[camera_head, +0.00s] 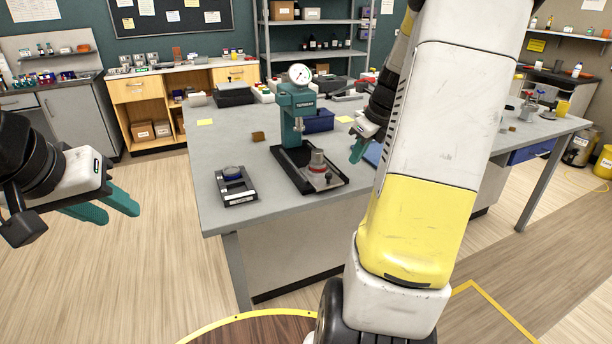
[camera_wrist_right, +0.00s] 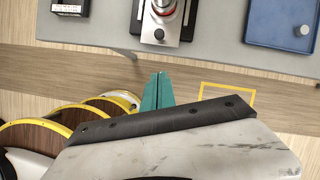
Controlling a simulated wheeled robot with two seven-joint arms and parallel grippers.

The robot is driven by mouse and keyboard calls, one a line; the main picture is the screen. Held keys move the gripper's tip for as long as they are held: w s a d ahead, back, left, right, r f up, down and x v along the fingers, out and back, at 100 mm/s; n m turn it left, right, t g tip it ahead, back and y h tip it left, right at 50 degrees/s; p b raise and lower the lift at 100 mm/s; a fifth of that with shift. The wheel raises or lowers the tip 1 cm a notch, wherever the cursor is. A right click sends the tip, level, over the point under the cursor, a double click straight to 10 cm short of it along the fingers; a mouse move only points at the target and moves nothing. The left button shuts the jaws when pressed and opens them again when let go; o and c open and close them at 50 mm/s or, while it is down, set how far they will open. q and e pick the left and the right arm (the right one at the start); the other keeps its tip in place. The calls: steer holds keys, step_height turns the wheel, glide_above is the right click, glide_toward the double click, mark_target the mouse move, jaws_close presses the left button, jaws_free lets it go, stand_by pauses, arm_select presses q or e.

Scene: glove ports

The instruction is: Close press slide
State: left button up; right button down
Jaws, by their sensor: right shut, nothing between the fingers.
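The teal press (camera_head: 292,118) with a round dial stands on the bench on a black base. Its slide (camera_head: 318,176) is a metal carriage at the front of the base, bearing a clear and metal cup; it lies in front of the column. In the right wrist view the slide (camera_wrist_right: 158,32) is at the top centre, with a red ring on its cup. My right gripper (camera_head: 358,148) is shut and empty, to the right of the press; its fingertips (camera_wrist_right: 158,76) point towards the slide and are apart from it. My left gripper (camera_head: 112,206) is open and empty, left of the bench.
A black tray with a blue-topped part (camera_head: 233,176) sits left of the press. A blue tray (camera_wrist_right: 284,20) lies to its right. Bins (camera_head: 236,94) and a dark blue box (camera_head: 318,121) stand behind. The bench's front left corner is clear.

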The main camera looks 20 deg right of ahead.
steer(key=m, duration=0.1)
glide_above(331, 186)
steer(key=s, duration=0.2)
steer(key=shift+w+d+f, duration=0.1)
steer(key=shift+d+f, duration=0.1)
steer(key=shift+f, duration=2.35)
steer(key=shift+w+d+f, duration=0.1)
steer(key=shift+d+f, duration=0.1)
steer(key=shift+f, duration=2.3)
